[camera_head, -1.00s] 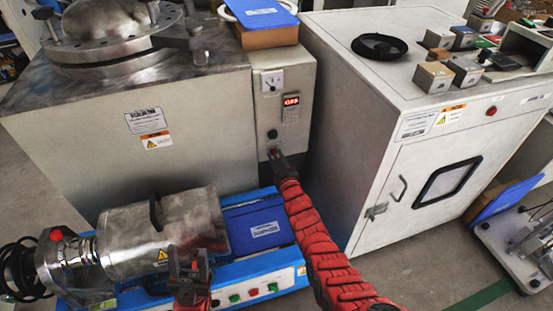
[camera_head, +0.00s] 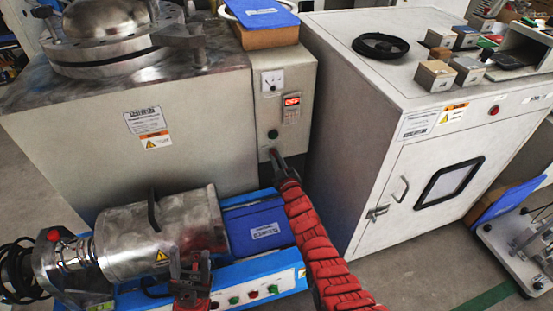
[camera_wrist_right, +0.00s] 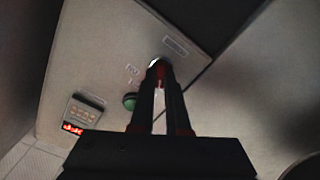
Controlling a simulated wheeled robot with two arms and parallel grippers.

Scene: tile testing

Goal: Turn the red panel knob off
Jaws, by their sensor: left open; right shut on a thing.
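The red knob (camera_wrist_right: 160,68) is on the lower part of the beige control panel (camera_head: 268,100). My right gripper (camera_head: 274,155) reaches the panel from the lower right and is shut on the knob. In the right wrist view the fingertips (camera_wrist_right: 158,70) sit on either side of the knob, which is mostly hidden between them. My left gripper (camera_head: 190,262) is open and empty, in front of the metal cylinder, away from the panel.
Above the knob are a green button (camera_head: 273,134), a red-lit display (camera_head: 292,101) and a dial meter (camera_head: 272,81). A white cabinet (camera_head: 365,150) stands close on the right. A blue machine with a metal cylinder (camera_head: 160,235) lies below.

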